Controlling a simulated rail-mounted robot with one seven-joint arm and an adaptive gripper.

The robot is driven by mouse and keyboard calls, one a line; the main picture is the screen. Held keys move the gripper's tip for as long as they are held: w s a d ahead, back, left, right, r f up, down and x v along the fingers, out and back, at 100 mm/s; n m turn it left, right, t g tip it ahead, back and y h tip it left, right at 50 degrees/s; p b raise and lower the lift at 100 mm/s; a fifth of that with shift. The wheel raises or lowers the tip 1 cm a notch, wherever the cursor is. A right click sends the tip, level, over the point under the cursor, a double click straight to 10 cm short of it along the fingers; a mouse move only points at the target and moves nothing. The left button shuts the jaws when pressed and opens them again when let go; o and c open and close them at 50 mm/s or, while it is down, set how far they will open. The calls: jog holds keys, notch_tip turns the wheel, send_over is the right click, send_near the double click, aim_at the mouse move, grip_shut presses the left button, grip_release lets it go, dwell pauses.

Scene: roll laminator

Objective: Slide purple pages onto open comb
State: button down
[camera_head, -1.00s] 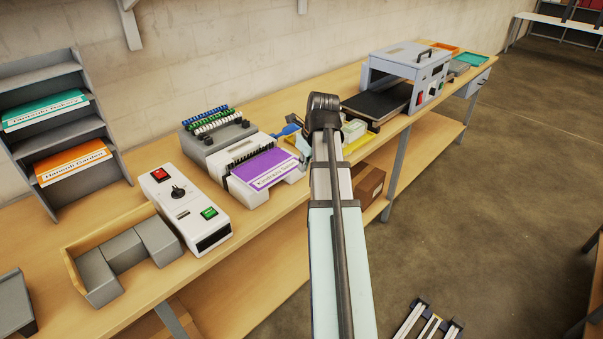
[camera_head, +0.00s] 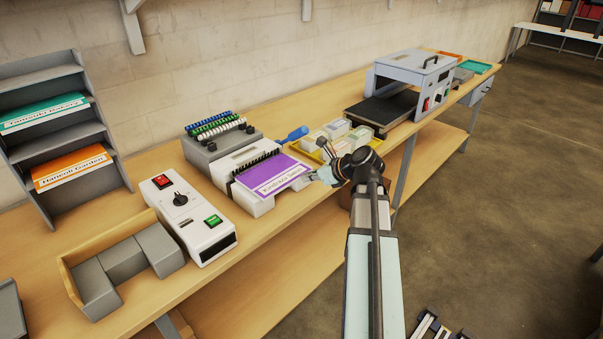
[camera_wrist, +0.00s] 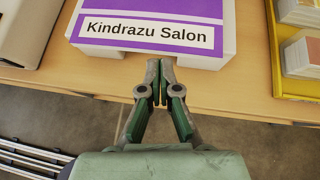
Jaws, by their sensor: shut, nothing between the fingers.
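The purple pages (camera_head: 272,175), with a white label reading "Kindrazu Salon", lie on the white comb binding machine (camera_head: 252,202). Their back edge is at the row of dark comb teeth (camera_head: 256,163). In the wrist view the purple pages (camera_wrist: 150,8) show at the top with the label toward me. My gripper (camera_wrist: 160,82) is shut and empty, its fingertips just in front of the label edge in the picture. In the head view my gripper (camera_head: 313,176) is at the right end of the pages. Whether it touches them is unclear.
A grey rack of blue, green and white combs (camera_head: 217,127) stands behind the machine. A white control box (camera_head: 190,220) is to the left. A yellow tray (camera_head: 308,154) with small boxes is to the right, near a blue-handled tool (camera_head: 293,134). The laminator (camera_head: 412,80) stands farther back.

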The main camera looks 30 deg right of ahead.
aim_at(276, 173)
jog(key=w+a+p, duration=0.1)
jog(key=w, duration=0.2)
jog(key=w+a+p, duration=0.1)
jog(key=w+a, duration=0.1)
jog(key=w, duration=0.2)
jog(key=w+a+p, duration=0.1)
jog(key=w, duration=0.2)
jog(key=shift+w+a+f, duration=0.2)
jog(key=shift+a+f, duration=0.1)
jog(key=shift+a, duration=0.05)
jog(key=shift+s+f, duration=0.1)
jog(key=shift+f, duration=0.45)
jog(key=shift+f, duration=0.1)
jog(key=shift+s, duration=0.15)
jog(key=shift+s+d+f, duration=0.1)
jog(key=shift+s, duration=0.25)
jog(key=shift+p, duration=0.3)
jog(key=shift+w+d+r+p, duration=0.1)
jog(key=shift+r+p, duration=0.65)
jog(key=shift+p, duration=0.1)
jog(key=shift+r, duration=0.1)
jog(key=shift+r+p, duration=0.1)
jog(key=shift+p, duration=0.3)
